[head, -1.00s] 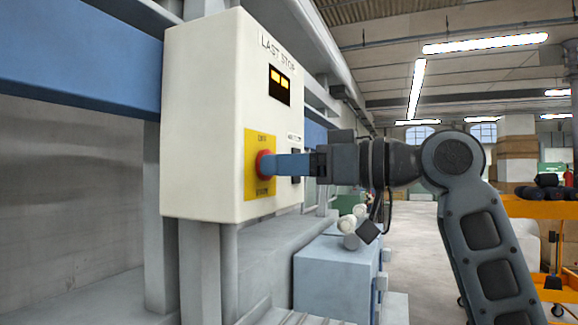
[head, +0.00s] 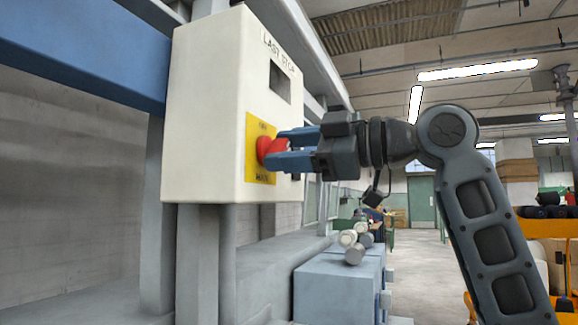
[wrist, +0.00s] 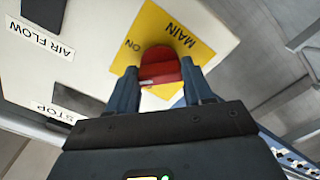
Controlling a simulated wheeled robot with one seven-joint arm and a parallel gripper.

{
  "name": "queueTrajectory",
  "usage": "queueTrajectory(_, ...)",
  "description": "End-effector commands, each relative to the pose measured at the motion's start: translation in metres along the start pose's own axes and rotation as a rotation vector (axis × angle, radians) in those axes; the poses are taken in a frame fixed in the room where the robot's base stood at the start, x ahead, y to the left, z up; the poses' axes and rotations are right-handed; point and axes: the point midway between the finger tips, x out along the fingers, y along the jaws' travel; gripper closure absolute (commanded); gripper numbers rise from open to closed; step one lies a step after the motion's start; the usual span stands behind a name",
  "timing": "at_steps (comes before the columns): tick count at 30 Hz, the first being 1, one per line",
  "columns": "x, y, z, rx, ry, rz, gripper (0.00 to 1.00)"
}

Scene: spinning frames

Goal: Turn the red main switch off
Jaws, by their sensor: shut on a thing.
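The red main switch (head: 266,146) sits on a yellow plate (head: 260,126) on the front of a white control box (head: 205,110). My gripper (head: 278,149) is shut on the switch's red handle, with one blue finger on each side. In the wrist view the handle (wrist: 160,72) stands between both fingers, and the yellow plate (wrist: 196,48) reads MAIN and ON. The handle looks turned at a slant in the head view. The box's display window (head: 280,82) is dark.
AIR FLOW (wrist: 40,38) and STOP (wrist: 55,108) labels are on the same panel. A blue beam (head: 80,50) runs behind the box. A blue-grey cabinet (head: 335,285) stands below. An orange cart (head: 555,235) is at the right.

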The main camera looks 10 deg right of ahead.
Motion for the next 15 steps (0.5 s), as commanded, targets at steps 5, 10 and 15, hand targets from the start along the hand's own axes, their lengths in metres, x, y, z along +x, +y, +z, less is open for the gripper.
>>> queueTrajectory(5,0.0000,-0.0028,0.0029,-0.169,-0.002,-0.001,0.79)
queueTrajectory(10,0.0000,-0.0027,0.0027,-0.330,-0.002,-0.002,0.79)
queueTrajectory(15,0.0000,-0.0024,0.0026,-0.479,-0.002,-0.003,0.79)
